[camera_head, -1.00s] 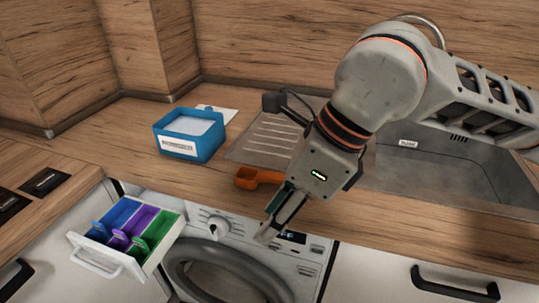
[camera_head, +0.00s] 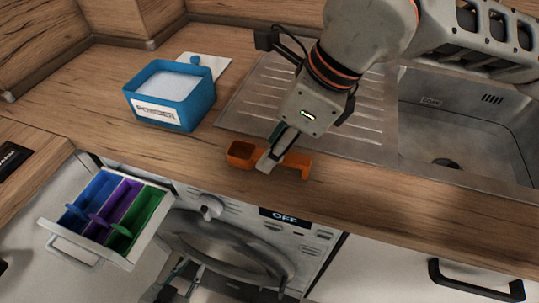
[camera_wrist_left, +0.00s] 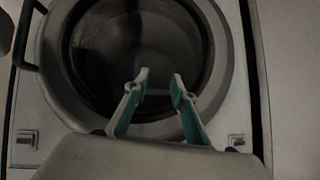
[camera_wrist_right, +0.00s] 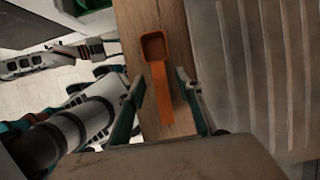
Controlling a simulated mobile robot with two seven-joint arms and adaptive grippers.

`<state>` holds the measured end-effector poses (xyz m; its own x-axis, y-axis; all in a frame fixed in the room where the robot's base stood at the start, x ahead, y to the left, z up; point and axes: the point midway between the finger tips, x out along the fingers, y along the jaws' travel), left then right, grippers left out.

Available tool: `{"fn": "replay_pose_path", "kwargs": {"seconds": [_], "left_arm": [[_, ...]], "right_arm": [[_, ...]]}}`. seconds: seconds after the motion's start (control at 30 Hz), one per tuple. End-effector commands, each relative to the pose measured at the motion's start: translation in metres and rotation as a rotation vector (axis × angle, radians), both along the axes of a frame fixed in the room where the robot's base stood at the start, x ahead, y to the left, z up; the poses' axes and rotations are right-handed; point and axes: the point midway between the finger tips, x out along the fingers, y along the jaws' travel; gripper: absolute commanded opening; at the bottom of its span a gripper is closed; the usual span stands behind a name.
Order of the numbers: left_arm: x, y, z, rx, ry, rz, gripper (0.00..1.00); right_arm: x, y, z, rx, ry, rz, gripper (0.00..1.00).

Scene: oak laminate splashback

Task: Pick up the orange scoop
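The orange scoop (camera_head: 240,154) lies on the wooden counter in front of the sink's drainboard, its handle pointing right in the head view. My right gripper (camera_head: 267,162), on the arm from the right, points down over the handle. In the right wrist view the scoop (camera_wrist_right: 160,95) shows with its handle between the open fingers of the right gripper (camera_wrist_right: 160,80), with a gap on each side. My left gripper (camera_wrist_left: 160,76) is open and empty in front of the washer door; its fingers also show low in the head view (camera_head: 186,280).
A blue powder box (camera_head: 172,97) stands on the counter left of the scoop. The sink (camera_head: 455,125) is at the right. Below the counter, the washer's detergent drawer (camera_head: 112,215) is pulled out, above and left of the round washer door (camera_head: 230,245).

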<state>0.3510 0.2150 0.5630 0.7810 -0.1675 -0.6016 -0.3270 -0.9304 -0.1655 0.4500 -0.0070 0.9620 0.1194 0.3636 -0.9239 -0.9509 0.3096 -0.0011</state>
Motion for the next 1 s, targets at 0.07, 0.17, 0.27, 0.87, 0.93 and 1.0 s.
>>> {"fn": "replay_pose_path", "kwargs": {"seconds": [0.07,0.17,0.27,0.87,0.93,1.0], "left_arm": [[0.001,-0.001,-0.001,-0.002,0.000,0.000,0.25],[0.003,-0.001,0.001,-0.003,-0.007,-0.001,0.25],[0.006,-0.002,0.006,-0.005,-0.017,-0.003,0.25],[0.008,-0.002,0.006,-0.002,-0.020,-0.006,0.25],[0.008,-0.002,0.006,-0.002,-0.019,-0.005,0.25],[0.008,-0.002,0.006,-0.002,-0.020,-0.006,0.25]], "right_arm": [[-0.001,0.004,-0.014,0.000,0.006,0.002,0.35],[0.001,0.008,-0.024,0.000,0.005,0.001,0.35],[0.002,0.010,-0.028,0.000,0.003,0.000,0.35],[0.002,0.010,-0.027,0.000,0.001,0.000,0.00],[0.002,0.010,-0.027,0.000,0.001,0.000,0.00],[0.002,0.010,-0.026,0.000,0.001,0.000,0.00]]}}
